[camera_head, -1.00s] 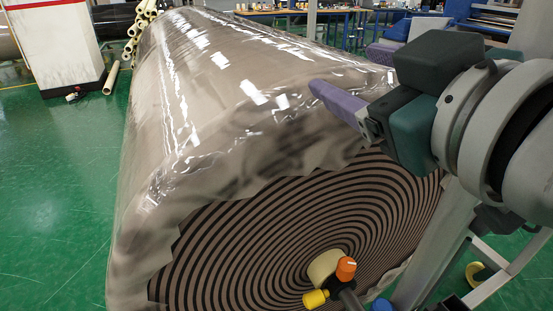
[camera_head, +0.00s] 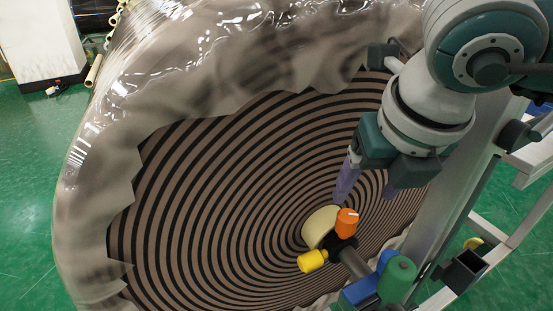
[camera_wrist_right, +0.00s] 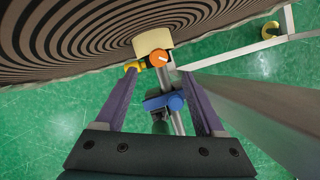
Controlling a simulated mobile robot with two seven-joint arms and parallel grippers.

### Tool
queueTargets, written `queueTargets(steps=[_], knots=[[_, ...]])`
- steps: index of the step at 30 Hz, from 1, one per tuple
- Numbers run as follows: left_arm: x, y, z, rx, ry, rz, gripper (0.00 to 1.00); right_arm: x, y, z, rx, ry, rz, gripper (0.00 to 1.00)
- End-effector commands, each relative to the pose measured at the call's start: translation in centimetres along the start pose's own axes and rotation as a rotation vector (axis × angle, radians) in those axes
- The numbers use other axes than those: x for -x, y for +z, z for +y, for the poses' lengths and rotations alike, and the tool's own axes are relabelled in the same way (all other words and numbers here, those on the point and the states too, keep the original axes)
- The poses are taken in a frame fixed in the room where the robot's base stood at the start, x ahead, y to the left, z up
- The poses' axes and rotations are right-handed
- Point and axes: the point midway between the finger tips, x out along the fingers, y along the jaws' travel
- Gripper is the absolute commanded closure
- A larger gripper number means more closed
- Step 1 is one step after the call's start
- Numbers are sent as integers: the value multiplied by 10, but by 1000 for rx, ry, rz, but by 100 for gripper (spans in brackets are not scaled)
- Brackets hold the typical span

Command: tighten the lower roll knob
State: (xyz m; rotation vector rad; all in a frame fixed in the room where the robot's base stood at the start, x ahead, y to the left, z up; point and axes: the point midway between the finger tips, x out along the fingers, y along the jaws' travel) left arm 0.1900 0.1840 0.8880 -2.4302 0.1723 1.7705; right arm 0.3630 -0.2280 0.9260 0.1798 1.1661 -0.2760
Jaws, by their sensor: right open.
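The wrapped roll (camera_head: 240,200) shows its spiral end face with a pale core (camera_head: 318,226). At the core, a shaft fitting carries an orange knob (camera_head: 346,222) and a yellow knob (camera_head: 313,260). I cannot tell which one is the lower roll knob. My right gripper (camera_head: 366,197) is open and empty, above the orange knob and pointing down. My left gripper is not in view.
A grey upright post (camera_head: 440,215) and metal frame stand right of the roll, close to my right arm. Green floor at left is clear.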

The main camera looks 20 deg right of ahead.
Motion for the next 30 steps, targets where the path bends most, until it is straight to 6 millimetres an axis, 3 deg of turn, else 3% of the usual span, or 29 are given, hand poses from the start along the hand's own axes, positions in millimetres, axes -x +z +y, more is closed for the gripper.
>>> queueTargets(steps=[15, 28, 30], knots=[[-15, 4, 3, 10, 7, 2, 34, -85, -2, 2, 2, 2, 3, 29], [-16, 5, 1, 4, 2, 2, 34, -95, -1, 2, 3, 5, 2, 29], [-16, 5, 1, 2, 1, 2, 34, -95, -1, 2, 3, 5, 2, 37]])
